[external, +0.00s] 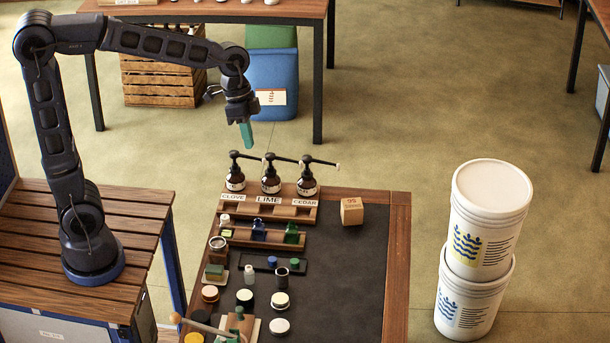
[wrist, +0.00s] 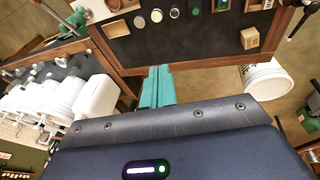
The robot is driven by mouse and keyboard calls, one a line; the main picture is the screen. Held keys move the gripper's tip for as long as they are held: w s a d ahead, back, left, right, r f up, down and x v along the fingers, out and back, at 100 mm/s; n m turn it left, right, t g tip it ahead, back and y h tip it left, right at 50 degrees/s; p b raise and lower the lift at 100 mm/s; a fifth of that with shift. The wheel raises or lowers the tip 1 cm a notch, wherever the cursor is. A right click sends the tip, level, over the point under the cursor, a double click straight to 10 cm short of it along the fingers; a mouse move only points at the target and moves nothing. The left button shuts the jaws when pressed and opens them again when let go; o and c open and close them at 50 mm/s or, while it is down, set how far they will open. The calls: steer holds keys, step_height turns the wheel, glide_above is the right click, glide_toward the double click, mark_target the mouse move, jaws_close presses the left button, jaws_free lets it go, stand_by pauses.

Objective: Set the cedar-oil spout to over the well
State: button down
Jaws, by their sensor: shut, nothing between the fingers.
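The cedar pump bottle (external: 307,186) is dark brown and stands at the right end of the wooden rack (external: 283,212), behind the CEDAR label. Its thin black spout (external: 325,164) points right, with a pale tip beyond the bottle's side. The clove bottle (external: 235,180) and lime bottle (external: 270,181) stand to its left, their spouts also pointing right. Shallow recesses show in the rack's front, partly hidden by labels. My gripper (external: 246,135) is shut and empty, in the air above and behind the clove and lime bottles. Its teal fingers (wrist: 157,87) meet in the wrist view.
A wooden cube (external: 352,211) sits right of the rack. Several jars and small bottles cover the table's left part; the dark mat (external: 360,265) on the right is clear. Two stacked white buckets (external: 478,250) stand beyond the table's right side.

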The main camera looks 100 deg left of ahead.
steer(key=w+a+f+h, duration=0.1)
steer(key=w+a+f, duration=0.25)
steer(key=a, duration=0.35)
steer(key=w+a+f+t+h, duration=0.1)
steer(key=w+a+f, duration=0.25)
steer(key=a, duration=0.45)
steer(key=w+a+f+h, duration=0.1)
steer(key=w+a+f, duration=0.1)
steer(key=w+a, duration=0.4)
steer(key=s+a+f+t, duration=0.1)
steer(key=a+f, duration=0.3)
steer(key=a, duration=0.4)
steer(key=s+a+f+t+h, duration=0.1)
steer(key=a+f, duration=0.3)
steer(key=a, duration=0.4)
steer(key=s+a+f+t, duration=0.1)
steer(key=a+f, duration=0.3)
steer(key=a, duration=0.4)
steer(key=shift+a+f+n+t+h, duration=0.3)
steer(key=shift+a+f+t+h, duration=0.1)
steer(key=shift+t, duration=0.4)
steer(key=s+f+x, duration=0.1)
steer(key=s+x, duration=0.1)
steer(key=x, duration=1.1)
steer(key=shift+d+f, duration=0.25)
steer(key=shift+d, duration=0.1)
